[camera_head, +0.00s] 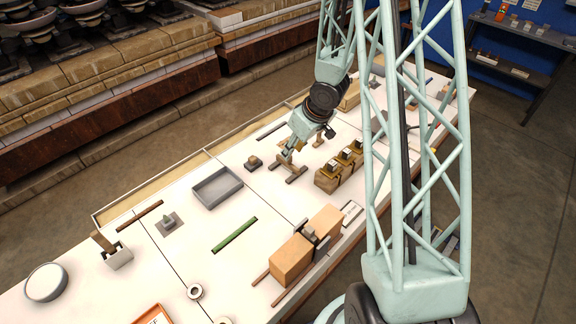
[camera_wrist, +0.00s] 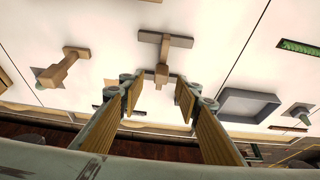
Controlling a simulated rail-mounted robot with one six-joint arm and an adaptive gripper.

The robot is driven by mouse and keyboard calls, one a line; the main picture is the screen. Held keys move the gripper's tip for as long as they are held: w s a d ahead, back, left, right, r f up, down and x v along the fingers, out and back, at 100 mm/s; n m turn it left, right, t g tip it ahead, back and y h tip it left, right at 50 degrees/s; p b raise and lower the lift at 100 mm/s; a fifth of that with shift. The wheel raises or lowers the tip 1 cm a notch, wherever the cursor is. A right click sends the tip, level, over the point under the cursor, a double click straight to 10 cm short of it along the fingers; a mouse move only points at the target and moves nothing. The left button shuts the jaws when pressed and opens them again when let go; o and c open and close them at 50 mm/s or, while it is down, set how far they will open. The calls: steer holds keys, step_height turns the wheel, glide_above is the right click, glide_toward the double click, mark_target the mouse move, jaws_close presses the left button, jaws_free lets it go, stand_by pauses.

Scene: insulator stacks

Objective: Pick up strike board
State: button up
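A T-shaped wooden piece (camera_wrist: 166,40), which looks like the strike board, is on the white table. Its crossbar lies flat, and a stem runs from it toward my gripper (camera_wrist: 160,92). In the head view its brown wood (camera_head: 297,175) shows just under the gripper (camera_head: 284,158). My gripper is open, pointing down, with its wood-coloured finger pads on either side of the stem's end. A gap shows between each finger and the wood. The gripper partly hides the piece in the head view.
A grey tray (camera_head: 217,187) and a small dark block (camera_head: 253,162) lie left of the gripper. Wooden blocks with metal tops (camera_head: 340,168) stand to its right. A green strip (camera_head: 234,235) lies nearer the front.

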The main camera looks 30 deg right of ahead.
mark_target(288, 162)
steer(key=shift+f, duration=0.1)
stand_by(0.3)
steer(key=shift+b+x, duration=1.3)
steer(key=shift+x, duration=1.25)
steer(key=shift+w+a, duration=0.15)
steer(key=shift+w, duration=0.05)
steer(key=c, duration=1)
